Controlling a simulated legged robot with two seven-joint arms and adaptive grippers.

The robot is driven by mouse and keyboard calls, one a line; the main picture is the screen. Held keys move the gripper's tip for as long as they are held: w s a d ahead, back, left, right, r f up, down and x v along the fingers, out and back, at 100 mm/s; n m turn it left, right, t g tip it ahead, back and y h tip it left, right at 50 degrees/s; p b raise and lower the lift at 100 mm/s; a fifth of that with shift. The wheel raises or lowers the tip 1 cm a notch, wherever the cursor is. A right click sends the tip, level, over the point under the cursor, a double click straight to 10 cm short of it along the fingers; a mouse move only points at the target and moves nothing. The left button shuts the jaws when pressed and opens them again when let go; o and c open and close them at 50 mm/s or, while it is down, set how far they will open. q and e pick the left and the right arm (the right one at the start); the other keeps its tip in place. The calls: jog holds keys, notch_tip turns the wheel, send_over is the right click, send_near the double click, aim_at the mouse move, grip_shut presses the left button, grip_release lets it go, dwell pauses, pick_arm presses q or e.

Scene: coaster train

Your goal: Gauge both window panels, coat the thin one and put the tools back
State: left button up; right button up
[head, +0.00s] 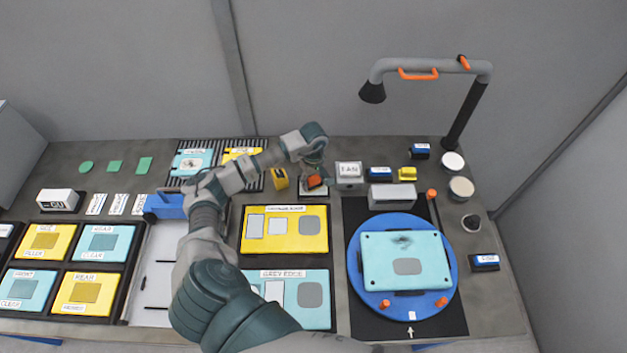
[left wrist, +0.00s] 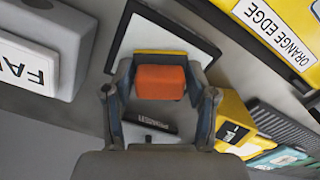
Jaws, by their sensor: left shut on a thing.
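My left gripper (head: 314,170) is shut on a small orange block (left wrist: 160,82), seen between its fingers in the left wrist view. The block is over a white pad with a dark border (left wrist: 133,38); I cannot tell whether it touches it. A light-blue panel (head: 380,262) with a grey patch and a dark smudge lies on the blue turntable (head: 357,283). A yellow board (head: 285,243) and a light-blue board labelled GREY EDGE (head: 322,316) lie left of it. The wrist view shows an ORANGE EDGE label (left wrist: 272,30). My right gripper is not in view.
A grey box labelled FAN (head: 348,172) stands just right of my gripper. A yellow block (head: 279,179) stands left of it. A lamp-like grey pipe (head: 430,68) arches over the back right. Framed yellow and light-blue panels (head: 50,240) fill the left; jars (head: 461,188) stand at right.

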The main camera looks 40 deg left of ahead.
aim_at(313, 179)
pick_arm(q)
jog(key=shift+r+p, duration=1.95)
jog(key=shift+r, duration=1.6)
jog(key=shift+f, duration=0.1)
